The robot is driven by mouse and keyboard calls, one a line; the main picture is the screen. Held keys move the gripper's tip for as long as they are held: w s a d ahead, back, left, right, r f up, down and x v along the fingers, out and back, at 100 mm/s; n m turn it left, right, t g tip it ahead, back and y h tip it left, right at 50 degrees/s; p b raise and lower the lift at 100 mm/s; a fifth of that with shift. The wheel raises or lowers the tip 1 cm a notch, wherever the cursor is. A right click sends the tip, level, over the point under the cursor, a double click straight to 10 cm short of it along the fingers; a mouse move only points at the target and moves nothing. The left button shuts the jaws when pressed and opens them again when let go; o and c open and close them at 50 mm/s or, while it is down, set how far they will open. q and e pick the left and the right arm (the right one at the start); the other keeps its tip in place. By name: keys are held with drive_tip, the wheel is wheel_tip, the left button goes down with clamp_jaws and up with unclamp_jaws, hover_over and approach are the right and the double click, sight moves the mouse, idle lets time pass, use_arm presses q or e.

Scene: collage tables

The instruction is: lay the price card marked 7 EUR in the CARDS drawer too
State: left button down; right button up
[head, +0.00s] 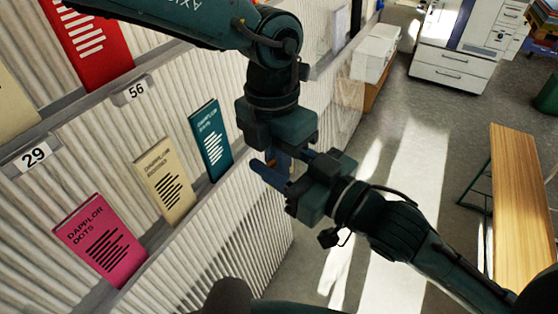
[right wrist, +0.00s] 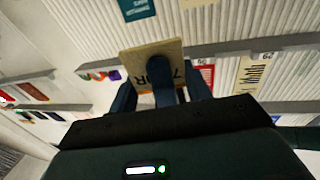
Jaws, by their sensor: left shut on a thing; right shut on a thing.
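The price card (right wrist: 141,58) shows in the right wrist view, pale tan, with a 7 and part of a dark, orange-edged marking; a finger covers the rest. My right gripper (right wrist: 163,95) is shut on it. No drawer marked CARDS can be read.
Ribbed wall shelves with booklets, such as a pink one (head: 101,240) and a teal one (head: 209,140), stand close on the left, with tags 56 (head: 136,91) and 29 (head: 34,157). A white drawer cabinet (head: 452,67) stands far back. A wooden bench (head: 523,210) is right. Floor between is clear.

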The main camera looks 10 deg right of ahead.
drive_tip(key=o, duration=1)
